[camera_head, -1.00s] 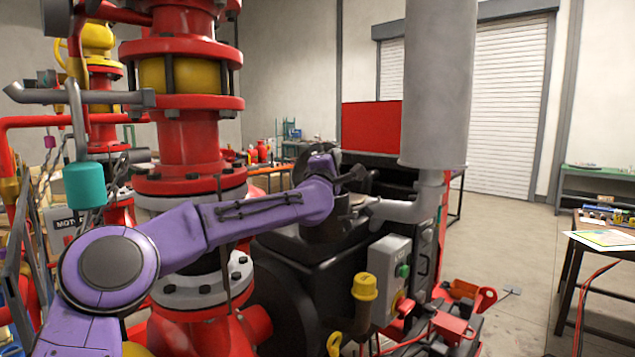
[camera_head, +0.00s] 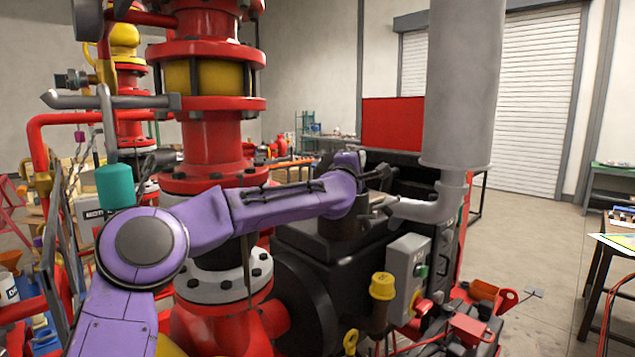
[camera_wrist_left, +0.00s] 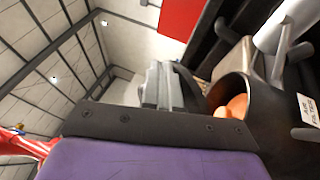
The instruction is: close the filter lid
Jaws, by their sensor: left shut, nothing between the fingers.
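The filter housing (camera_head: 345,227) is a black upright cylinder on the dark machine, right of centre in the head view. In the left wrist view the housing (camera_wrist_left: 280,130) has an open mouth with orange inside and a white label on its wall. A dark curved edge (camera_wrist_left: 188,82) beside the mouth looks like the raised filter lid, mostly hidden by my gripper. My left gripper (camera_head: 368,172) is above the housing at the end of the purple arm. In the left wrist view its grey fingers (camera_wrist_left: 163,85) are shut and empty, close to that edge; contact cannot be told.
A thick grey vertical pipe (camera_head: 462,85) stands right of the gripper. A grey control box (camera_head: 408,275) and a yellow-capped fitting (camera_head: 382,287) are in front. A red flanged column (camera_head: 212,140) stands left, behind my arm. Open floor lies to the right.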

